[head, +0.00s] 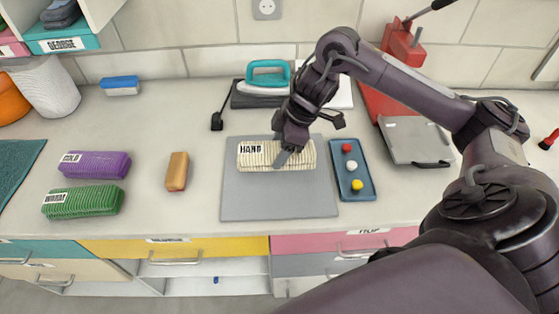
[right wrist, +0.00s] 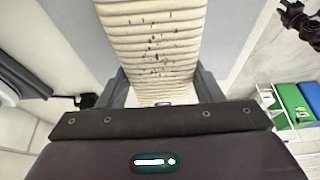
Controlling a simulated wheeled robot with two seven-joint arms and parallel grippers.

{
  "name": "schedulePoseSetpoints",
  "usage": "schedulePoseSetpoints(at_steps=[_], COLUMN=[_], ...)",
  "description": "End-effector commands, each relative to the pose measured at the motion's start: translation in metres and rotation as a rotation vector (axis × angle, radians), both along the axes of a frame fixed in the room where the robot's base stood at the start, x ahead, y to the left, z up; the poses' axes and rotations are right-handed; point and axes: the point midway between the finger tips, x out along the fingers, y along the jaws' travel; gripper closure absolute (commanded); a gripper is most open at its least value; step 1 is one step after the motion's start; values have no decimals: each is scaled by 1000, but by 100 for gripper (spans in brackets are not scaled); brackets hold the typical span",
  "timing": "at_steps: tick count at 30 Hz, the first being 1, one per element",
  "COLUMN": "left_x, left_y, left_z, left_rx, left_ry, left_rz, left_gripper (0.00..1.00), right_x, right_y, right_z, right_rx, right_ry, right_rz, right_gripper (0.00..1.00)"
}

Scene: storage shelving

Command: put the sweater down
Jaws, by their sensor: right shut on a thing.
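The sweater (head: 255,162) is a cream ribbed folded bundle with a label reading HAND, over the grey mat (head: 275,207) on the counter. My right gripper (head: 285,157) comes from above and is shut on the sweater near its middle. In the right wrist view the cream ribbed cloth (right wrist: 150,40), with dark specks, runs between the two fingers. Whether the sweater rests fully on the mat or hangs just above it, I cannot tell. My left gripper does not show.
A blue tray with coloured knobs (head: 345,189) stands right of the mat. An iron (head: 262,87) is behind it. A brown block (head: 177,172), a purple bundle (head: 95,165) and a green bundle (head: 83,202) lie to the left. Counter between the block and mat is clear.

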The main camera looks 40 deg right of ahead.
Motion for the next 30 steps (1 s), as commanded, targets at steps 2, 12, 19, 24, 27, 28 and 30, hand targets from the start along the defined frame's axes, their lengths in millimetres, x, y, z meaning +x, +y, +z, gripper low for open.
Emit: schedulePoseSetpoints(at_steps=[2, 12, 19, 24, 27, 28, 30], left_x=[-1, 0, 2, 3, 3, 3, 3], left_y=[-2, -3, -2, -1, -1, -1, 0], left_z=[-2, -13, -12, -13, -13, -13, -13], left_rx=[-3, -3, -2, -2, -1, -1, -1], left_ry=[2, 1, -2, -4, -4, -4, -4], left_rz=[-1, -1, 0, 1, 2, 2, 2], left_gripper=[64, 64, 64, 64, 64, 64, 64], right_x=[0, 0, 0, 0, 0, 0, 0], right_y=[0, 0, 0, 0, 0, 0, 0], right_z=[-5, -41, -41, -45, -45, -45, -45], right_rx=[2, 1, 1, -1, 0, 0, 0], right_ry=[-1, -2, -3, 1, 0, 0, 0], right_rz=[-1, -1, -1, -1, -1, -1, -1], right_gripper=[71, 71, 71, 39, 26, 22, 19])
